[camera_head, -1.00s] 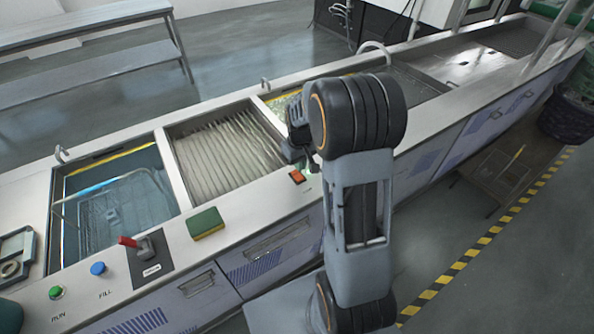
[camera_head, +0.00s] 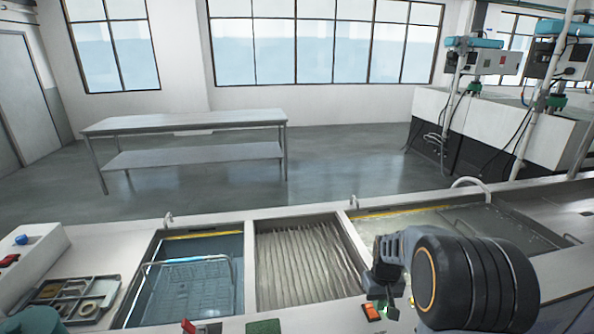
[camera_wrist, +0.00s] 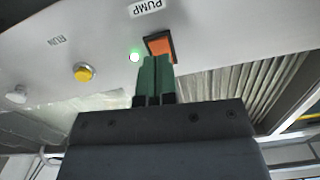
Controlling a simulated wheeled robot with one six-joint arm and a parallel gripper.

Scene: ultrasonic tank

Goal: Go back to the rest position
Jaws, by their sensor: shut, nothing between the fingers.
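My gripper (camera_wrist: 153,80) has green fingers pressed together, with nothing between them. In the wrist view its tips are just below the orange pump switch (camera_wrist: 160,44); whether they touch it I cannot tell. A small green light (camera_wrist: 134,55) glows beside the switch. In the head view my gripper (camera_head: 384,302) is low at the right of the ribbed basin, close to the orange switch (camera_head: 371,312). My dark arm joint hides part of the counter there.
The counter holds a water tank with a wire basket (camera_head: 190,285), a ribbed basin (camera_head: 308,265) and another basin (camera_head: 450,222). A parts tray (camera_head: 68,303) lies at left. A yellow button (camera_wrist: 84,72) is near my gripper. A metal bench (camera_head: 190,122) stands beyond, with open floor around.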

